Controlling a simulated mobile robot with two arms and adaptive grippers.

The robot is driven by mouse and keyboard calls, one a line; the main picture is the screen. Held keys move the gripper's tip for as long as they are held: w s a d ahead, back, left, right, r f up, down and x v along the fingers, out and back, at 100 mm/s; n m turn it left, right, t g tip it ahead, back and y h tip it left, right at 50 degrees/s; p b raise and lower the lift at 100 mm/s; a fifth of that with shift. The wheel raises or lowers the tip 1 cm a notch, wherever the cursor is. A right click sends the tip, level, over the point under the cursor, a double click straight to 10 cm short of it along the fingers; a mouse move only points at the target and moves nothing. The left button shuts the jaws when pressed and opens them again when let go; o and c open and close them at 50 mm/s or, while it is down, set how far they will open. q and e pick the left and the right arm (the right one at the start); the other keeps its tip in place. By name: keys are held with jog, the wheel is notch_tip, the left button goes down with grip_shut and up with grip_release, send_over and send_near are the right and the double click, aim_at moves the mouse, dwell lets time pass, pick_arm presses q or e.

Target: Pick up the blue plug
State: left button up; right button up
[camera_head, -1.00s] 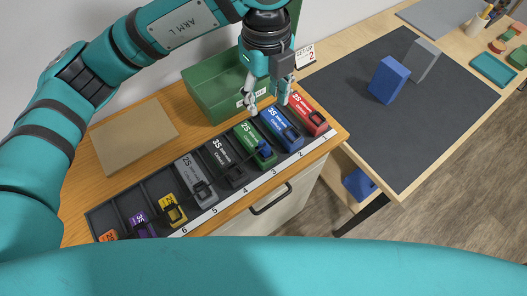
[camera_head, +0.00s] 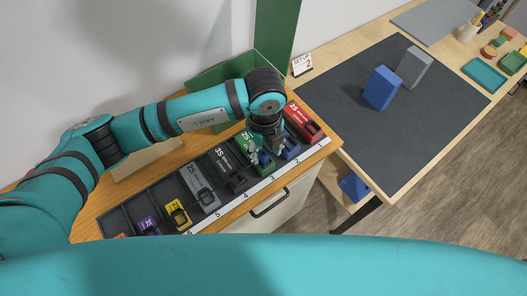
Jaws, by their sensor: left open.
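The blue plug (camera_head: 264,158) is a small blue piece at the front end of the green battery (camera_head: 267,168) in slot 3 of the black rack. My left gripper (camera_head: 267,151) is open and reaches down right over it, with a grey finger just to its left. The gripper hides part of the plug and most of the blue battery (camera_head: 291,151) in slot 2. I cannot tell whether the fingers touch the plug. My right gripper is not in view.
A red battery (camera_head: 304,119) stands close on the right, and a dark battery (camera_head: 229,167) and a grey battery (camera_head: 200,187) on the left. A green bin (camera_head: 210,76) is behind my arm. The dark mat (camera_head: 400,130) holds a blue block (camera_head: 382,88) and a grey block (camera_head: 414,66).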

pick_arm(q)
jog(key=shift+f, duration=1.2)
grip_shut()
jog(key=shift+r, duration=0.1)
